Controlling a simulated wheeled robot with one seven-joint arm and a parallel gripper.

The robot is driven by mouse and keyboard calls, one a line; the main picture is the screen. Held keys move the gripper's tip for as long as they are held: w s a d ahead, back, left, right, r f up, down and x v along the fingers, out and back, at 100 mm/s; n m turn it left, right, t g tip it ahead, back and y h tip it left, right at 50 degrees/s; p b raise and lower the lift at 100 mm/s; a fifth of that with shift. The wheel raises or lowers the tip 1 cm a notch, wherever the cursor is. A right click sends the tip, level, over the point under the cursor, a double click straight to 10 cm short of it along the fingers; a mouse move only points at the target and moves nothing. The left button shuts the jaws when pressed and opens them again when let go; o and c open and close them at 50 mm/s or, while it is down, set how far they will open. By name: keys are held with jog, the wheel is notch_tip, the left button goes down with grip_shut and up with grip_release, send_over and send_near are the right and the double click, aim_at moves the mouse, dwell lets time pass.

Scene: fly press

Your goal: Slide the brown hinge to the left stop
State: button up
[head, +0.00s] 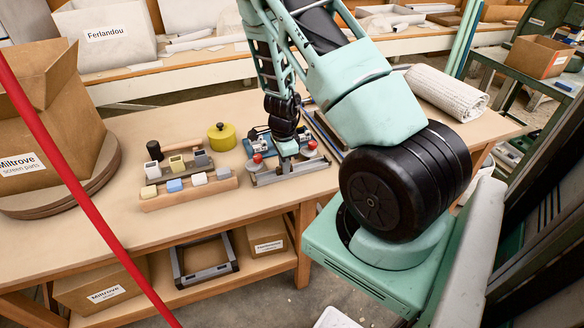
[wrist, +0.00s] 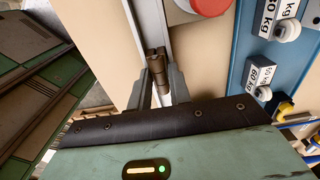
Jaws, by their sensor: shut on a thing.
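The brown hinge (wrist: 156,66) is a small brown cylinder on a pale metal rail (wrist: 152,18) in the wrist view. My gripper (wrist: 159,76) has one finger on each side of it and is shut on it. In the head view my gripper (head: 287,158) reaches down to the metal rail at the front of a low fixture (head: 262,179) on the bench. The hinge is too small and too covered by my gripper to make out there. The ends of the rail's travel cannot be told from the wrist view.
Red-topped round parts (head: 312,145) stand close behind the rail. To the left are a wooden block rack (head: 190,189), a yellow weight (head: 222,137) and a cardboard box (head: 45,125). In the wrist view, labelled weights (wrist: 278,20) lie to the right. Bare bench lies in front.

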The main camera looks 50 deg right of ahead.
aim_at(263, 169)
jog(key=shift+w+a+p, duration=0.2)
jog(key=shift+w+a, duration=0.1)
jog(key=shift+a, duration=0.2)
jog(key=shift+w+a+p, duration=0.2)
jog(key=shift+w+a, duration=0.1)
jog(key=shift+a, duration=0.2)
jog(key=shift+w+a+p, duration=0.55)
jog(key=shift+w+a, duration=0.1)
jog(key=shift+a, duration=0.35)
jog(key=shift+a, duration=0.1)
jog(key=shift+w+a+p, duration=0.45)
jog(key=shift+a, duration=0.2)
jog(key=o, duration=0.9)
jog(key=shift+a, duration=0.1)
jog(key=shift+c, duration=1.3)
jog(key=shift+r, duration=0.1)
